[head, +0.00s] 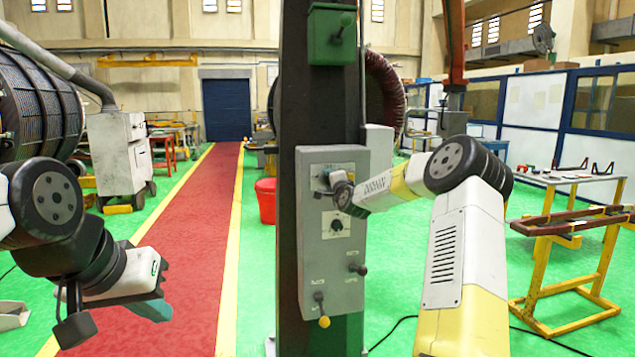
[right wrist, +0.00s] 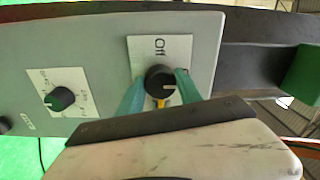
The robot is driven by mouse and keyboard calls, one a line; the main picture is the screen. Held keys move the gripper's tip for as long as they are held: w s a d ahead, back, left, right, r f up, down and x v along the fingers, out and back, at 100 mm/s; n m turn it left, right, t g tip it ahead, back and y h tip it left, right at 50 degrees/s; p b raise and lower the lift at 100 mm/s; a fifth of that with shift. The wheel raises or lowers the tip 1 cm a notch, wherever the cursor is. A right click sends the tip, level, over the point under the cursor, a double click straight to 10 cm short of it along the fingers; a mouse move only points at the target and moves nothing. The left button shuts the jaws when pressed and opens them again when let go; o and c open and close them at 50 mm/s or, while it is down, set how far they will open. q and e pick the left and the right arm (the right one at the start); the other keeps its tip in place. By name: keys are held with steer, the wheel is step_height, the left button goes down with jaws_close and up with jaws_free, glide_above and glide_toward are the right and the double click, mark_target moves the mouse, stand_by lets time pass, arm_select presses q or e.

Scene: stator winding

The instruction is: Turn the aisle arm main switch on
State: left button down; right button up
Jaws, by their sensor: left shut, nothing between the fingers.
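A grey control box (head: 334,262) is mounted on a dark column. Its upper switch is a black round knob (right wrist: 160,82) on a white plate (right wrist: 172,47) that reads "Off" in the right wrist view. My right gripper (right wrist: 160,90) has its teal fingers on either side of this knob, very close to it. I cannot tell whether they press on it. In the head view the right gripper reaches the box from the right and its wrist hides most of the knob. My left gripper (head: 155,309) is shut and empty, low at the left, away from the box.
A green box (head: 332,36) sits above. A red walkway (head: 180,220) runs at left; a yellow-legged stand (head: 545,270) is at right.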

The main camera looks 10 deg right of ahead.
steer(key=o, duration=0.4)
steer(key=shift+c, duration=0.2)
steer(key=s, duration=0.7)
steer(key=shift+s+d, duration=0.15)
steer(key=shift+s, duration=0.25)
